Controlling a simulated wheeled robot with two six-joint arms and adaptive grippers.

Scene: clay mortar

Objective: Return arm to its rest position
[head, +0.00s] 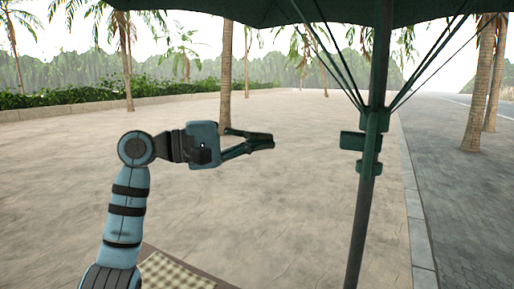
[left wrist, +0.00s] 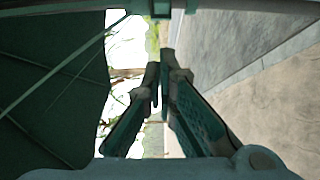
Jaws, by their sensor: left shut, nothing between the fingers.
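My left arm rises from the bottom left of the head view and bends at its elbow. My left gripper (head: 271,141) points to the right, held up in the air over the paved ground. Its fingers are together with nothing between them. The left wrist view shows the two green fingers of this gripper (left wrist: 160,75) meeting near their tips, also empty. My right gripper is in neither view.
An umbrella pole (head: 367,190) stands right of the gripper, apart from it, with a green canopy (head: 250,10) overhead. A checkered cloth (head: 172,275) lies at the bottom. Palm trunks (head: 480,85) stand further back. Open paving (head: 270,210) surrounds the arm.

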